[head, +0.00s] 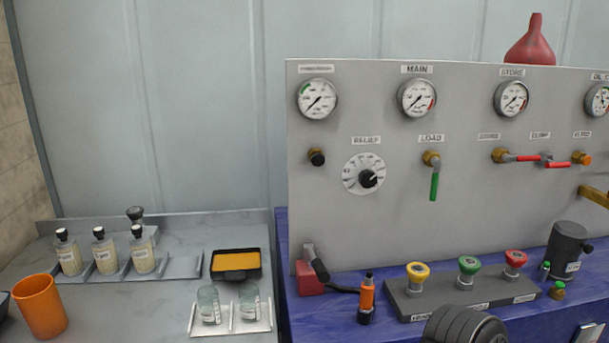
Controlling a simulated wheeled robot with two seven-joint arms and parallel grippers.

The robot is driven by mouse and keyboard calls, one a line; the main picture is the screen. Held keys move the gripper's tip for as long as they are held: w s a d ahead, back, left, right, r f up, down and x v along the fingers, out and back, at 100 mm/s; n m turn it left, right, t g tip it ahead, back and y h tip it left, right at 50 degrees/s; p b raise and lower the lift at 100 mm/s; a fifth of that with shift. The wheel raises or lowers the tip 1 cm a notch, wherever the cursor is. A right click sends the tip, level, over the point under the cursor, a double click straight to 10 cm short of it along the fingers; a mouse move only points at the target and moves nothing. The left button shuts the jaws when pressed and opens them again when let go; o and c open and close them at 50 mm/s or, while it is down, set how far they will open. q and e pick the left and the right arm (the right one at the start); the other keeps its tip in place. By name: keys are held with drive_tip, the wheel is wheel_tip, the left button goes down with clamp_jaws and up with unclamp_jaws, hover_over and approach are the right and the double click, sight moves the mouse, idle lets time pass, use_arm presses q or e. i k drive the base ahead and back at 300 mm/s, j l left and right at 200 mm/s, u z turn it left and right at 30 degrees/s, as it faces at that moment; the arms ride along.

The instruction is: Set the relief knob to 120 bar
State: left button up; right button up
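The relief knob (368,179) is a small black knob on a round white dial plate (352,182) with dark markings. It sits on the grey panel below a label (366,140) reading RELIEF. The knob's pointer seems to face the upper right, but the numbers are too small to read surely, so I cannot tell its setting. The MAIN gauge (417,98) is above and to the right of the knob, with its needle toward the lower left.
A green-handled LOAD valve (434,180) hangs right of the knob. A black-capped fitting (316,157) is to its left. Yellow (418,272), green (468,266) and red (515,260) knobs stand below on a dark block. The panel face before the knob is clear.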

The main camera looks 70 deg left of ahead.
sight(368, 178)
drive_tip(key=u, duration=1.5)
drive_tip(key=i+j, duration=0.1)
drive_tip(key=j, duration=0.6)
drive_tip(key=i+j, duration=0.15)
drive_tip(key=j, duration=0.25)
drive_tip(key=k, duration=0.7)
drive_tip(key=i, duration=0.7)
